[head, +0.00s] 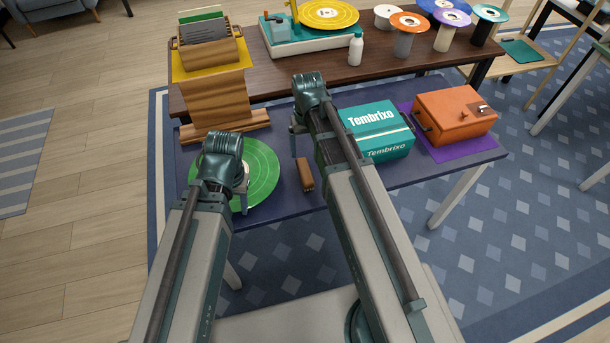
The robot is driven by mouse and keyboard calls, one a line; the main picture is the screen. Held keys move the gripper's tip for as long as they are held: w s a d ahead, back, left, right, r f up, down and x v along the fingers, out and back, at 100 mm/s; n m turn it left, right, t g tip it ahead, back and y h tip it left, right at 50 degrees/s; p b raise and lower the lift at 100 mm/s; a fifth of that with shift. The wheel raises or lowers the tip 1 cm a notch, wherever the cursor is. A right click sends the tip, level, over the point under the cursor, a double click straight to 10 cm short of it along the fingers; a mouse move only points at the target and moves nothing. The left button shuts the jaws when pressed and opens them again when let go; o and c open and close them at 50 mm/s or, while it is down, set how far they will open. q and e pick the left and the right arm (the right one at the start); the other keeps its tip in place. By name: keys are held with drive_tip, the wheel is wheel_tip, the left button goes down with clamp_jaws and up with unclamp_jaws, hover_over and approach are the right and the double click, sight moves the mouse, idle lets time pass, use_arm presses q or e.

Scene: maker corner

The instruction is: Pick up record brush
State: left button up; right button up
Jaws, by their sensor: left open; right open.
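The record brush (305,175) appears to be the small brown block lying on the dark blue lower table (280,205), just right of a green record (262,172). My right gripper (303,148) is open and points down behind the brush. Its far finger is mostly hidden by the arm. Neither gripper appears to touch the brush.
A teal box (378,128) and an orange case (452,112) on a purple mat stand to the right. A wooden record stand (215,105) is at the back left. A turntable (310,38), a white bottle (356,50) and several spools occupy the higher brown table (270,82) behind.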

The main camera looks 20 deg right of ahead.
sight(305, 170)
wheel_tip(305, 170, down, 8)
drive_tip(key=b, duration=0.7)
drive_tip(key=shift+r, duration=0.1)
drive_tip(key=f+b, duration=0.5)
drive_tip(key=shift+w+a, duration=0.2)
drive_tip(key=shift+w, duration=0.2)
clamp_jaws()
